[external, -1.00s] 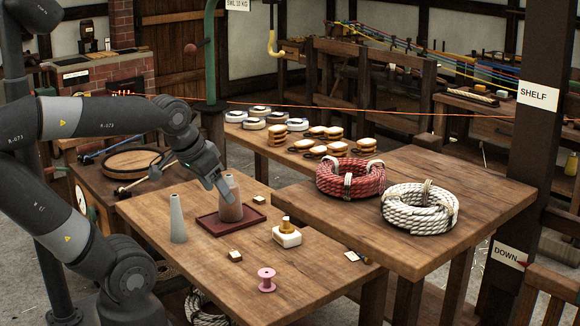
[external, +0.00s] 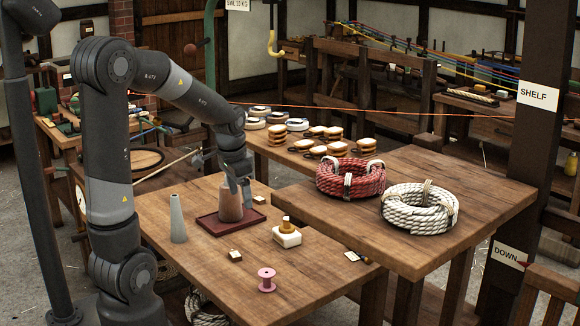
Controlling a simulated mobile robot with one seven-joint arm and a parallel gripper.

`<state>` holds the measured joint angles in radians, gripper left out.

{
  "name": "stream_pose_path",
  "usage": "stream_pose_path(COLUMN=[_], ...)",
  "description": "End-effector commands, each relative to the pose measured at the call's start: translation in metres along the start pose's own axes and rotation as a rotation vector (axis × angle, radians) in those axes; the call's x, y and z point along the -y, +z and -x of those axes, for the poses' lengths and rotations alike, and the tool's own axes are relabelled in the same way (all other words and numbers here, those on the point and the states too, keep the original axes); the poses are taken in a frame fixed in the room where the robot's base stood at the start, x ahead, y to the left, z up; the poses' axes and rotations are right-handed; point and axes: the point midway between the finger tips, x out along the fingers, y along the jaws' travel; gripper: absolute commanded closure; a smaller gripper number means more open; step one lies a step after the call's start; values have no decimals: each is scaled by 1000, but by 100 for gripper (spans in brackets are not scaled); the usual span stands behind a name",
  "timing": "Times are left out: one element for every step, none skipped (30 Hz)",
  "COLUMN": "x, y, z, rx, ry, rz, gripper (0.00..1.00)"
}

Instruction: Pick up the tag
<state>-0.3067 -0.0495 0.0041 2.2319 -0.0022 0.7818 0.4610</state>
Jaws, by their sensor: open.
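I cannot tell for certain which piece is the tag. A small flat white piece with a dark part (external: 352,256) lies at the right edge of the front table, by the raised table. A small pale tan piece (external: 235,256) lies near the middle of the front table, and another tan piece (external: 259,199) lies just right of the dark red tray (external: 215,232). My gripper (external: 241,203) is open and points down over the tray, at the right side of a brown cone (external: 229,203). The cone partly hides the fingers; I cannot tell whether they touch it.
A grey cone (external: 178,220) stands left of the tray. A white block with an amber top (external: 287,235) and a pink spool (external: 267,281) stand on the front table. Red (external: 350,178) and white (external: 419,208) rope coils lie on the raised table.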

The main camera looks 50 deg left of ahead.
Motion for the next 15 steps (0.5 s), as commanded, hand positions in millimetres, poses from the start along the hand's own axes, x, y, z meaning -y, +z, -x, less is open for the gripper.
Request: stream_pose_path(x=[12, 18, 26, 33, 39, 47, 53, 58, 65, 69, 73, 78, 81, 84, 86], y=[-2, -3, -4, -4, -5, -5, -4, -4, -3, -2, -1, 0, 1, 1, 2], z=[-16, -24, -35, -44, -52, -64, -72, -80, -90, -96, -103, -110, -115, -119, -124], rx=[26, 38, 53, 65, 75, 88, 98, 107, 118, 125, 132, 139, 143, 147, 151], ry=[9, 13, 19, 25, 30, 37, 42, 47, 55, 60, 64, 69, 73, 76, 79], rz=[-4, -9, -17, -23, -29, -36, -42, -47, -54, -58, -63, -67, -71, -75, -78], gripper=[33, 33, 33, 33, 33, 33, 33, 33, 33, 33, 33, 33, 33, 33, 33])
